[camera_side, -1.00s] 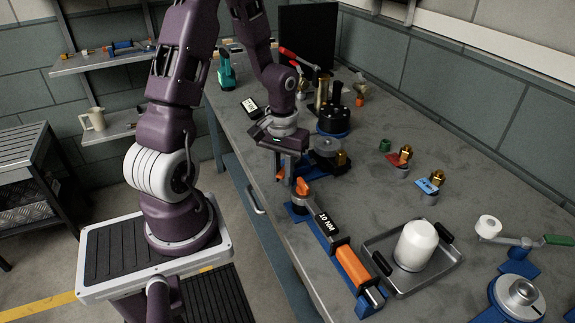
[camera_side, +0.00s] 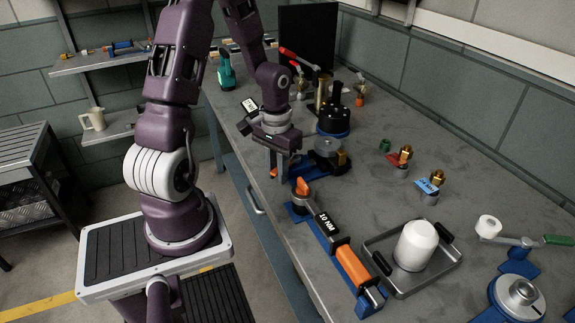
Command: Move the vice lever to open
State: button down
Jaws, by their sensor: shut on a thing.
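The gripper is shut on what looks like the vice lever. Only the lever's small orange end (camera_side: 273,172) shows, just left of the fingers. The fingers hide the rest of the lever, and its exact angle cannot be told.
In front stands a blue-railed torque tool marked 10 NM (camera_side: 325,226), with an orange knob close to my fingers. A metal tray (camera_side: 435,275) holds a white cylinder (camera_side: 416,245). A black-topped holder (camera_side: 334,120) stands behind the vice.

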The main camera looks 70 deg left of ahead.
jog(key=shift+s+a+m, duration=0.15)
jog(key=shift+a+m, duration=0.2)
jog(key=shift+m, duration=0.35)
jog(key=shift+s+a+m, duration=0.15)
jog(key=shift+a+m, duration=0.5)
jog(key=shift+m, duration=0.15)
jog(key=shift+s+a+m, duration=0.1)
jog(key=shift+a+m, duration=0.4)
jog(key=shift+m, duration=0.5)
jog(key=shift+a, duration=0.1)
jog(key=shift+a+m, duration=0.3)
jog(key=shift+m, duration=0.1)
jog(key=c, duration=1.2)
grip_release()
